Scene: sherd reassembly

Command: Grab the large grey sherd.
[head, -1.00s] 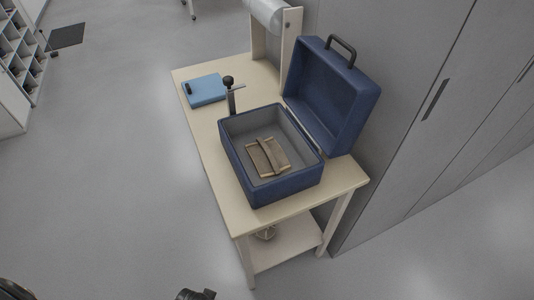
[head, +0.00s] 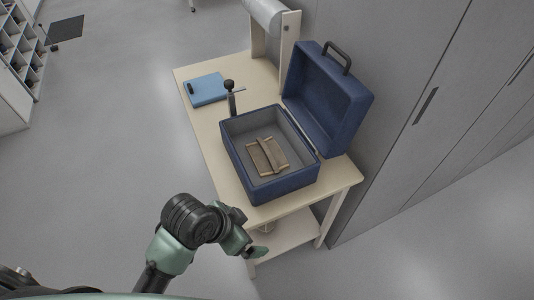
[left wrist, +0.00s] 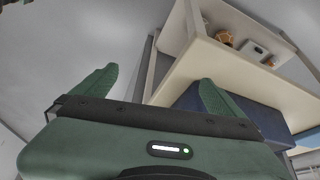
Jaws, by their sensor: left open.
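No piece that I can clearly tell as the large grey sherd shows. My left gripper (head: 254,249) is low beside the table's near end, outside the case and apart from the pieces. In the left wrist view its two green fingers (left wrist: 156,82) are spread, with nothing between them. My right gripper is not in view.
The case stands on a pale table (head: 215,135), its lid (head: 325,100) open toward the grey cabinets. A blue flat object (head: 207,89) and a dark-knobbed post (head: 231,98) are near it. The left wrist view shows a brown round thing (left wrist: 224,38) and a white device (left wrist: 257,51).

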